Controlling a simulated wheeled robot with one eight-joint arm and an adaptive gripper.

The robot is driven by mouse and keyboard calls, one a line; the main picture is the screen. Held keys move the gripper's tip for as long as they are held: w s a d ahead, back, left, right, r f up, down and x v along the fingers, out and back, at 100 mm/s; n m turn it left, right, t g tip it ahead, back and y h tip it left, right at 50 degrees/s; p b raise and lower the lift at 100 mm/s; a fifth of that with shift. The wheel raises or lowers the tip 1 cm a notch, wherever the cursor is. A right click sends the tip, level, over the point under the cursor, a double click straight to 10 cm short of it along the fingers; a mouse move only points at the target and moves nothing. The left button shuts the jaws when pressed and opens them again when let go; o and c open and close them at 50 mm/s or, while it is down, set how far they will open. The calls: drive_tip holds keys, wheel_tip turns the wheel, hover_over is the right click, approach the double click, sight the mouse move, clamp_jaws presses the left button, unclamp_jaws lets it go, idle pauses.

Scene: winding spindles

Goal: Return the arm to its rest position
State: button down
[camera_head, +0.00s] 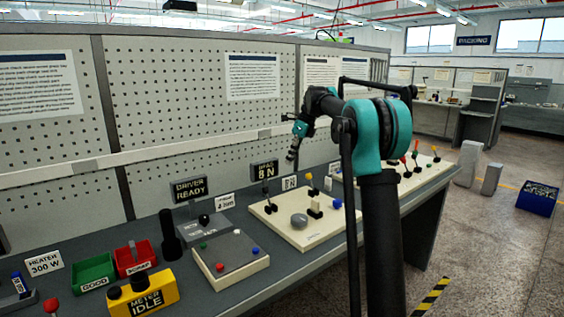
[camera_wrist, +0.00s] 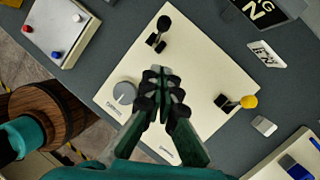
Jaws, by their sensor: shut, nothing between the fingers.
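My gripper (camera_head: 294,150) hangs from the bent teal and black arm, above the back of the bench. In the wrist view my gripper (camera_wrist: 160,78) has its fingers together, with nothing between them. It is over a cream control panel (camera_wrist: 203,75). The same panel (camera_head: 285,236) lies on the bench in the head view. Its grey dial (camera_wrist: 124,92) shows left of the fingers, a black-knobbed lever (camera_wrist: 164,24) above them and a yellow-knobbed lever (camera_wrist: 247,101) to the right. The fingers appear clear of the panel in the head view.
A grey-topped bench (camera_head: 190,290) runs along a pegboard wall (camera_head: 180,90). It carries a yellow meter (camera_head: 142,297), a green bin (camera_head: 93,274), a red bin (camera_head: 135,258) and a box with coloured buttons (camera_head: 228,262). Open floor (camera_head: 490,250) lies to the right.

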drive_tip(key=s+d+f+n+t+h, duration=0.1)
drive_tip(key=s+d+f+n, duration=0.3)
drive_tip(key=s, duration=1)
drive_tip(key=s+d+f+n+t+h, duration=0.1)
drive_tip(key=s+d+f+n, duration=0.3)
drive_tip(key=s+f+n, duration=0.7)
drive_tip(key=s+d+f+n+t+h, duration=0.2)
drive_tip(key=s+d+f+n, duration=0.3)
drive_tip(key=s+f, duration=0.8)
drive_tip(key=s+n, duration=0.3)
drive_tip(key=s, duration=0.1)
drive_tip(key=shift+f, duration=0.15)
